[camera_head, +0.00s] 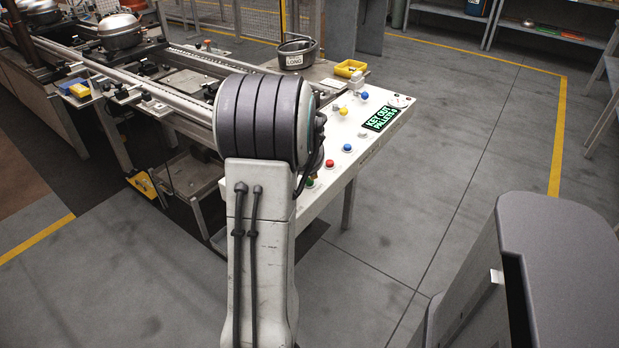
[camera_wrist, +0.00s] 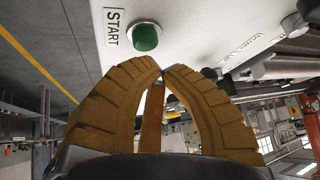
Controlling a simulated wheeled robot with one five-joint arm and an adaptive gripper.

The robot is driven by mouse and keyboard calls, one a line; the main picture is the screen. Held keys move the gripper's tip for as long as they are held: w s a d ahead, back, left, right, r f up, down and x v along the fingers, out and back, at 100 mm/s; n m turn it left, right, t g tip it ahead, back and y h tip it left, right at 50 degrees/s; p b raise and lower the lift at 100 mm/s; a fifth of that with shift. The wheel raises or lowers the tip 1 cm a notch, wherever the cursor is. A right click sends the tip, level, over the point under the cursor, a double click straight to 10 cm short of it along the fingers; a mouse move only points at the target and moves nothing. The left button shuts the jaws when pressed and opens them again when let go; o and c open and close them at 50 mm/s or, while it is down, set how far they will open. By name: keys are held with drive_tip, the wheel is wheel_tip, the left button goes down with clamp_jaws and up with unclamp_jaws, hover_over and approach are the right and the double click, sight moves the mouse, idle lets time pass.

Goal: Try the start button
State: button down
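The green start button (camera_wrist: 145,36) shows in the wrist view beside a START label (camera_wrist: 113,27) on a white panel. My gripper (camera_wrist: 161,67) has tan ribbed fingers whose tips come together, with nothing visible between them. The tips are just below the button in the picture; whether they touch the panel I cannot tell. In the head view the white control panel (camera_head: 345,178) stands behind my arm, with a green button (camera_head: 311,182) partly by the arm's edge. My gripper is hidden there behind my arm.
The panel also carries a red button (camera_head: 329,163), blue and yellow buttons, and a lit display (camera_head: 380,118) reading KEY OUT, PALLETS 0. A conveyor (camera_head: 180,65) with compressor parts runs on the left. A LONG bin (camera_head: 296,55) and a yellow tray (camera_head: 350,68) stand behind.

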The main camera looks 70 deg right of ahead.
drive_tip(key=shift+r, duration=0.15)
drive_tip(key=shift+r+p, duration=1.7)
drive_tip(key=shift+r, duration=0.75)
